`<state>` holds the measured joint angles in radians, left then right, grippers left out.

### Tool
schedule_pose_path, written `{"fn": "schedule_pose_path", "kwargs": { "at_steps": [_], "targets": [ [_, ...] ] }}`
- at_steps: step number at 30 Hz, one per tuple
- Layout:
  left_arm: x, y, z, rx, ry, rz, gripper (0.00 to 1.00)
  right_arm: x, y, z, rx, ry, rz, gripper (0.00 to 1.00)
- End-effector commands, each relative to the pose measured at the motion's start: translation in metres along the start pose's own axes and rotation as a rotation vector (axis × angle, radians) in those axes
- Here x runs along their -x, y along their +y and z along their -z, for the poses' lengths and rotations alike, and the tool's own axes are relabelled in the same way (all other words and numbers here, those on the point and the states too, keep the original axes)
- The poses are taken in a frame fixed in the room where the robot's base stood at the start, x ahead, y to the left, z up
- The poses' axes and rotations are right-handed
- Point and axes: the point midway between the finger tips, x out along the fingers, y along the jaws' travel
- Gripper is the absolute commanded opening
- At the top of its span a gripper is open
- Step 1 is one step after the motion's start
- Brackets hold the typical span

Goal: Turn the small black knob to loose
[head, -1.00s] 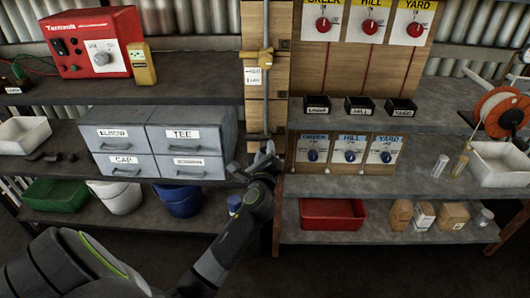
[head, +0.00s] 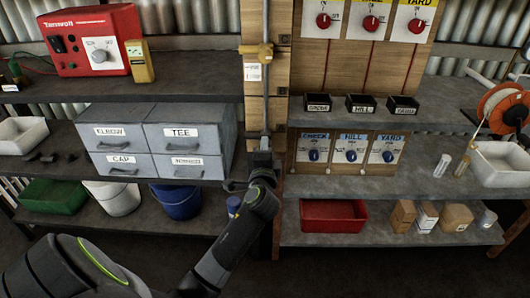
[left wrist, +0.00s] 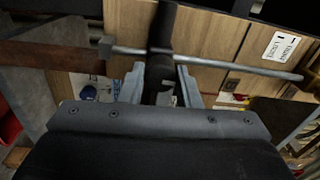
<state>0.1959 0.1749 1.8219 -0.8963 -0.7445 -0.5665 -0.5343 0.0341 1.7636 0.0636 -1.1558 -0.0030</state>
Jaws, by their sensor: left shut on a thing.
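A metal rod runs down the wooden post (head: 254,115), past a brass fitting (head: 262,54) and a small white label (head: 253,72). In the left wrist view the rod (left wrist: 225,63) crosses the picture, and the label (left wrist: 282,46) is at upper right. My left gripper (head: 263,150) is at the lower part of the rod. In the left wrist view its two pale fingers (left wrist: 160,84) stand on either side of a small black knob (left wrist: 161,70), shut on it. In the head view the knob is mostly hidden by the gripper. My right gripper is not in view.
Grey drawers (head: 152,141) stand close left of the gripper. Blue valve knobs on a board (head: 332,149) and black bins (head: 361,104) are on the right. A red tray (head: 333,216) and a blue bucket (head: 178,202) sit on the lower shelves. Free room lies in front of the shelves.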

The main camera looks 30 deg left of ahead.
Motion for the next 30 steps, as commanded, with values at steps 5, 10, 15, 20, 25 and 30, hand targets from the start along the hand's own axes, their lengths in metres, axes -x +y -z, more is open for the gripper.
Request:
{"fn": "schedule_pose_path", "kwargs": {
  "at_steps": [5,10,15,20,25,30],
  "targets": [
    [0.0,0.0,0.0,0.065,-0.002,0.002,0.07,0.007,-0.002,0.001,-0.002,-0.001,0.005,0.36],
    [0.0,-0.001,0.0,0.095,-0.003,0.002,0.07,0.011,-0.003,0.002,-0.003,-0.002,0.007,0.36],
    [0.0,-0.001,0.0,0.104,-0.003,0.002,0.07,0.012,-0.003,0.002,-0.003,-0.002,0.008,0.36],
    [0.0,-0.001,0.0,0.104,-0.003,0.002,0.07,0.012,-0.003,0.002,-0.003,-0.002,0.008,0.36],
    [0.0,-0.001,0.0,0.104,-0.003,0.002,0.36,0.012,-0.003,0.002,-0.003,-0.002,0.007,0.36],
    [0.0,-0.001,0.0,0.103,-0.003,0.002,0.52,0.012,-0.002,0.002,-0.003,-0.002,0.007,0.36]
  ]
}}
